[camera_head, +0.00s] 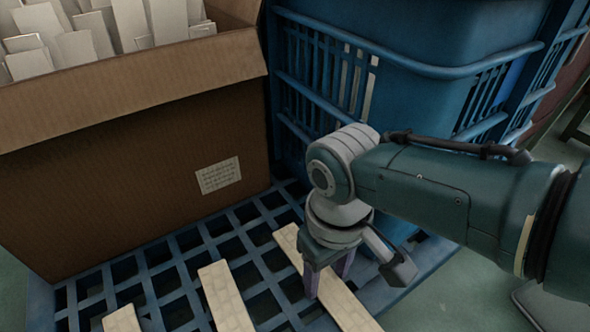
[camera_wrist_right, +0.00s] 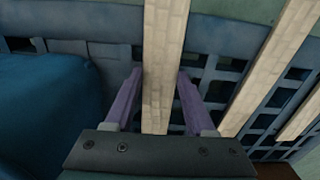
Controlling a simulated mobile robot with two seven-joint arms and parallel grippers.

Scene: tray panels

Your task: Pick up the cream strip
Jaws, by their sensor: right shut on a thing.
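A long flat cream strip (camera_head: 347,305) lies on the blue slatted pallet (camera_head: 180,265) at the front right of the head view. My right gripper (camera_head: 328,280) points down over this strip, its purple fingers on either side of it. In the right wrist view, the strip (camera_wrist_right: 164,40) runs between the fingers of the gripper (camera_wrist_right: 160,80), which is shut on it. The strip appears still at pallet level; any gap beneath it is too small to tell. My left gripper is not in view.
Two more cream strips (camera_head: 226,296) (camera_head: 122,320) lie to the left on the pallet. A cardboard box (camera_head: 120,170) full of pale panels stands at the left. Blue crates (camera_head: 420,72) stand close behind my right gripper. Open pallet slats lie between box and strips.

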